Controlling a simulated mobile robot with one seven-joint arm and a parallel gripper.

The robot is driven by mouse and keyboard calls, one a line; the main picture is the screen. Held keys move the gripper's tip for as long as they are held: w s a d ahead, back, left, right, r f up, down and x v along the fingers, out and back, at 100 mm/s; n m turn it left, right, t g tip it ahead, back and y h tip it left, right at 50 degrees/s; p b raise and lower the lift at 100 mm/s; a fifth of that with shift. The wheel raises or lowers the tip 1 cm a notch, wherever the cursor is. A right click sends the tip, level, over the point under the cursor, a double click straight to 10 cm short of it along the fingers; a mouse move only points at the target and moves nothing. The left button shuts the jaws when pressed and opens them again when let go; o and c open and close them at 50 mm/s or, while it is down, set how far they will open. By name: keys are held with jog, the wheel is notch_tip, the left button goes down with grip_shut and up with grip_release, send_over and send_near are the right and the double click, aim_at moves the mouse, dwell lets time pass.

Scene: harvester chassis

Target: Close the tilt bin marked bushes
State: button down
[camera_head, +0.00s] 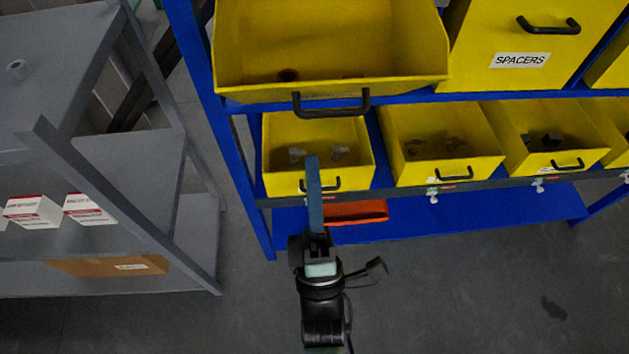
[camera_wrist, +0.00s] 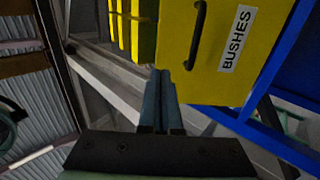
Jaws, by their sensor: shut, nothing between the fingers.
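The yellow tilt bin marked BUSHES (camera_wrist: 212,75) shows its front in the wrist view, turned sideways, with a black handle (camera_wrist: 197,35) and a white label (camera_wrist: 237,38). In the head view a large yellow bin (camera_head: 330,45) at the top is tilted open toward me, with its black handle (camera_head: 332,103) on the front edge. It appears to be the same bin, but its label is hidden there. A few dark parts lie inside. My gripper (camera_head: 312,160) is shut and empty. Its fingers (camera_wrist: 164,75) appear just beside the bin front; contact cannot be told.
The SPACERS bin (camera_head: 520,55) is shut to the right. Smaller open yellow bins (camera_head: 440,165) stand on the lower row of the blue rack (camera_head: 235,165). An orange bin (camera_head: 357,212) sits low behind my arm. A grey shelf (camera_head: 130,150) stands left. The floor (camera_head: 480,300) is clear.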

aim_at(307, 86)
jog(key=p+x, duration=0.2)
jog(key=x, duration=0.5)
jog(key=shift+s, duration=0.1)
jog(key=shift+x, duration=0.75)
jog(key=shift+r+p, duration=0.1)
jog(key=shift+p, duration=0.3)
jog(key=shift+w+r+g+p, duration=0.4)
jog(key=shift+w+r+p, duration=0.25)
jog(key=shift+p, duration=0.35)
jog(key=w+r+g+p, duration=0.2)
jog(key=p, duration=0.2)
jog(key=w+r+g+p, duration=0.1)
jog(key=w+r+p, duration=0.1)
jog(key=p, duration=0.3)
jog(key=shift+w+r+g, duration=0.35)
jog(key=shift+w+g, duration=0.05)
jog(key=shift+w, duration=0.4)
jog(key=w+r+g+p, duration=0.1)
jog(key=w+g+p, duration=0.1)
jog(key=w+p, duration=0.5)
jog(key=shift+r+g+p, duration=0.25)
jog(key=shift+g+p, duration=0.05)
jog(key=shift+p, duration=0.4)
jog(key=shift+w+r, duration=0.15)
jog(key=shift+r, duration=0.15)
